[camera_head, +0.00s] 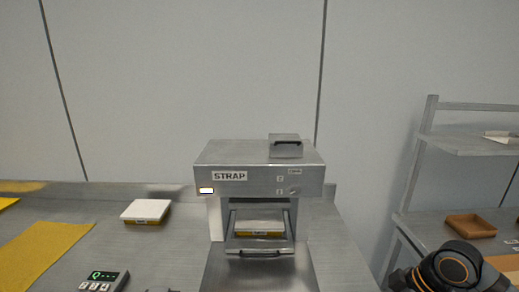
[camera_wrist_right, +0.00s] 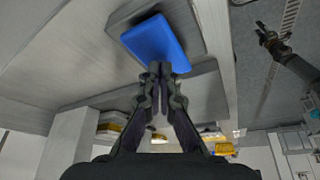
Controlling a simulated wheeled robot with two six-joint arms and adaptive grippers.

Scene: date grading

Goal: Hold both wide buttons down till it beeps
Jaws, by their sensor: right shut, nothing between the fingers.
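In the right wrist view one wide blue button (camera_wrist_right: 156,43) sits on a grey block. My right gripper (camera_wrist_right: 160,68) is shut and empty, its fingertips at the button's near edge in the picture; I cannot tell whether they touch it. A second wide button is not visible in either view. A small dark gripper, apparently my left (camera_wrist_right: 272,38), shows at the upper right of the right wrist view, too small to read its jaws.
A white-and-yellow box (camera_head: 259,224) lies in the machine's opening, behind a handled front. A similar box (camera_head: 146,210) lies on the counter at left, near a yellow mat (camera_head: 38,250) and a small display unit (camera_head: 100,281). A shelf rack (camera_head: 470,147) stands at right.

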